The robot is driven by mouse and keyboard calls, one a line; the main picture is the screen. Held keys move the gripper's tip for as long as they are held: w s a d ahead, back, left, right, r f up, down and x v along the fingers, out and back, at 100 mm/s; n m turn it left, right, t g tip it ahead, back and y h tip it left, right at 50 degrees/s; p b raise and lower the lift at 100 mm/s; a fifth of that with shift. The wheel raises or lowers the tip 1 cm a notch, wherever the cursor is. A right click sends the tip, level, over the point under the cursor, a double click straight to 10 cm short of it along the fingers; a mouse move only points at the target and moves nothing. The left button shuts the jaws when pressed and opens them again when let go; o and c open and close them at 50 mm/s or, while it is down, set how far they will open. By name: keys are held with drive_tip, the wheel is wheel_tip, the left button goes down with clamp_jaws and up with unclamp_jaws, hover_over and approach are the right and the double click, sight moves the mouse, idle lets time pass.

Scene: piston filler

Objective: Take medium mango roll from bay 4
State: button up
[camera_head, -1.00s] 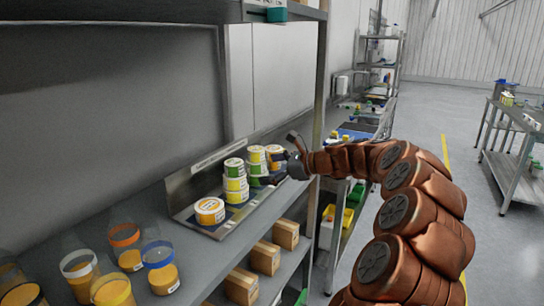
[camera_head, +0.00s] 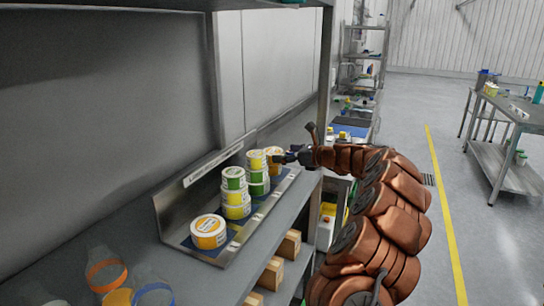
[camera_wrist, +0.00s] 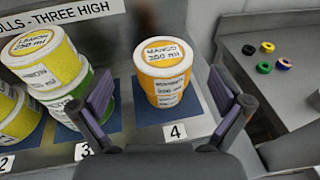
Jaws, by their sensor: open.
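The mango roll (camera_wrist: 163,72), orange and white with "MANGO 250 ml" on its lid, stands upright on the blue pad of bay 4 in the wrist view. I cannot tell whether it is one roll or a stack. It shows partly in the head view (camera_head: 274,153), at the far end of the row. My gripper (camera_wrist: 165,92) is open and empty. In the wrist view its fingers are left and right of the roll, nearer the camera, with no contact visible. In the head view my gripper (camera_head: 290,157) is beside the roll, on its right.
A lemon roll (camera_wrist: 43,52) tops a stack in bay 3, close to the left finger. More rolls (camera_head: 236,192) stand in a nearer stack, and a single orange-white roll (camera_head: 208,231) is at the near end. A metal back panel (camera_head: 185,205) runs behind. Cardboard boxes (camera_head: 271,273) sit below.

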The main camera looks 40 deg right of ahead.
sight(275, 151)
drive_tip(key=shift+p+x, duration=0.5)
drive_tip(key=shift+x, duration=2.1)
drive_tip(key=shift+d+r, duration=0.1)
drive_tip(key=shift+d, duration=0.1)
drive_tip(key=c, duration=1.3)
